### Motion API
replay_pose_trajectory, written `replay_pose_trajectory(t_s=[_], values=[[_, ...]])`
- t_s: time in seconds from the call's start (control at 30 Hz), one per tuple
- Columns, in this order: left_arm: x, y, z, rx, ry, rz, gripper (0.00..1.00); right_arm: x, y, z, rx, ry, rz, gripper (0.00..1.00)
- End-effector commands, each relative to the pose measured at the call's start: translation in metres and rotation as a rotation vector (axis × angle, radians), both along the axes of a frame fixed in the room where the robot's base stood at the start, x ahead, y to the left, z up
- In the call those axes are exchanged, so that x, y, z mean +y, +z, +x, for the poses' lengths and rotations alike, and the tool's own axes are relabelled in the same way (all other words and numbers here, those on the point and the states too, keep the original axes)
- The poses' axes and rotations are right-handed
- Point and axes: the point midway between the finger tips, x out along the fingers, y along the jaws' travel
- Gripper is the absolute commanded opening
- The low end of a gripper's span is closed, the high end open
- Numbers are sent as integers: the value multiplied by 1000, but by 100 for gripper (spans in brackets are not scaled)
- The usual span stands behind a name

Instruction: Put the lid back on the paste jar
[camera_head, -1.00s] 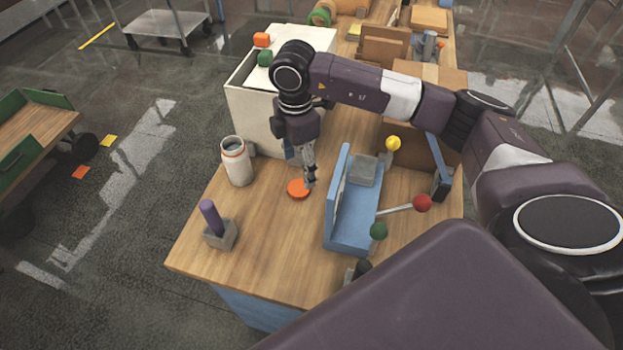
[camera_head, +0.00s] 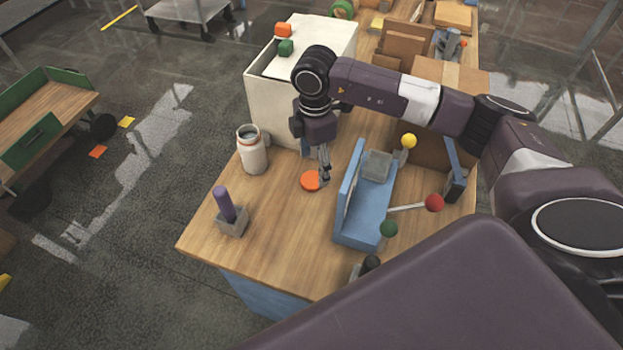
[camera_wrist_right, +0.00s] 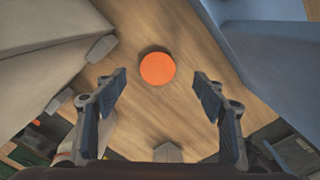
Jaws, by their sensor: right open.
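The orange lid (camera_head: 311,181) lies flat on the wooden table, to the right of the paste jar (camera_head: 252,150). The jar is a pale, open-topped cylinder standing upright, with an orange ring near its mouth. My right gripper (camera_head: 325,178) is just beside the lid's right edge in the head view. In the right wrist view the gripper (camera_wrist_right: 160,90) is open and empty, and the lid (camera_wrist_right: 157,68) shows beyond and between its fingertips, apart from them. My left gripper is not in view.
A blue fixture (camera_head: 362,210) with coloured knobs stands close to the right of the lid. A white box (camera_head: 284,105) stands behind. A grey holder (camera_head: 232,222) with a purple handle is at the front left.

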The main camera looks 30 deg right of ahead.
Motion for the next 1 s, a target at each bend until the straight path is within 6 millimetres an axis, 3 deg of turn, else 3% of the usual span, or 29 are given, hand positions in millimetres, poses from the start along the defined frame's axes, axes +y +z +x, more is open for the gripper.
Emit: replay_pose_trajectory(t_s=[0.23,0.4,0.77,1.0], values=[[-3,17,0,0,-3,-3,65,7,-28,3,6,0,-1,64],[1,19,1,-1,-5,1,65,6,-49,3,3,-1,-1,64],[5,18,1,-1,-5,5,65,6,-52,4,1,0,0,64],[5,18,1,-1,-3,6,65,6,-51,4,0,0,0,40]])
